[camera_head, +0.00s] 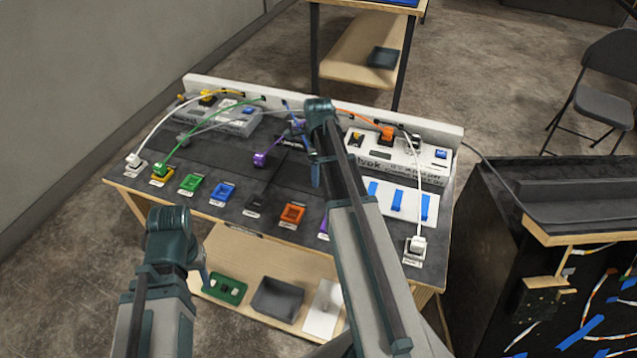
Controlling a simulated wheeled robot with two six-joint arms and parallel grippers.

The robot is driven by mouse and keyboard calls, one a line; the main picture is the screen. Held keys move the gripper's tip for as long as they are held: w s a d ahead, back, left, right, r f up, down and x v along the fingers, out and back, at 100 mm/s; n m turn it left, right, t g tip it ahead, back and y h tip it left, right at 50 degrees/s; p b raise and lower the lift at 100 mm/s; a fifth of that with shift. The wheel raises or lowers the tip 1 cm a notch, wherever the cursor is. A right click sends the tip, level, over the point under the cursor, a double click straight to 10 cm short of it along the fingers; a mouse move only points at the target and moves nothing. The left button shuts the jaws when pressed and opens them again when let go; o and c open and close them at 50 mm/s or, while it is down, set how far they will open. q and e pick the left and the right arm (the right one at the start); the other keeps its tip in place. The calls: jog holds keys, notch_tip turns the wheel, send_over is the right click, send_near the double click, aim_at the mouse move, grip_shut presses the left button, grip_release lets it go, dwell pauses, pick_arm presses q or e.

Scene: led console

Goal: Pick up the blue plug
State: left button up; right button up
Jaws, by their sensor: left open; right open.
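A blue cable (290,108) runs from the back of the console (235,163) toward my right gripper. Its plug end is hidden or too small to make out behind my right wrist. My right gripper (315,176) is open and points down over the middle of the console, close to this cable. A blue socket block (223,193) sits in the front row, left of my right arm. My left gripper (203,272) is open, in front of the console's front edge and apart from the plugs.
A purple plug (260,159), green plug (159,170) and white plugs (134,160) (415,243) are on the console. Power strips (215,120) (398,158) stand at the back. A lower shelf (245,257) holds trays. A dark cabinet (490,260) stands at right.

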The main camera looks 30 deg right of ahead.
jog(key=shift+f, duration=0.6)
pick_arm(q)
jog(key=shift+f, duration=0.45)
pick_arm(e)
jog(key=shift+r, duration=0.1)
grip_shut()
pick_arm(q)
jog(key=shift+r, duration=0.15)
pick_arm(e)
jog(key=shift+r, duration=0.15)
jog(key=shift+r+p, duration=0.65)
jog(key=shift+p, duration=0.05)
jog(key=shift+s+a+r+p, duration=0.2)
jog(key=shift+r+p, duration=0.4)
jog(key=shift+s+a+r+p, duration=0.15)
jog(key=shift+r+p, duration=0.45)
pick_arm(q)
notch_tip(320, 180, up, 5)
jog(key=shift+f+p, duration=0.15)
jog(key=shift+p, duration=0.4)
pick_arm(e)
jog(key=s+a, duration=0.2)
jog(key=a, duration=0.2)
jog(key=s+a, duration=0.3)
jog(key=a, duration=0.1)
jog(key=s+a+r, duration=0.1)
jog(key=s+a, duration=0.1)
jog(key=a, duration=0.3)
jog(key=shift+s, duration=0.25)
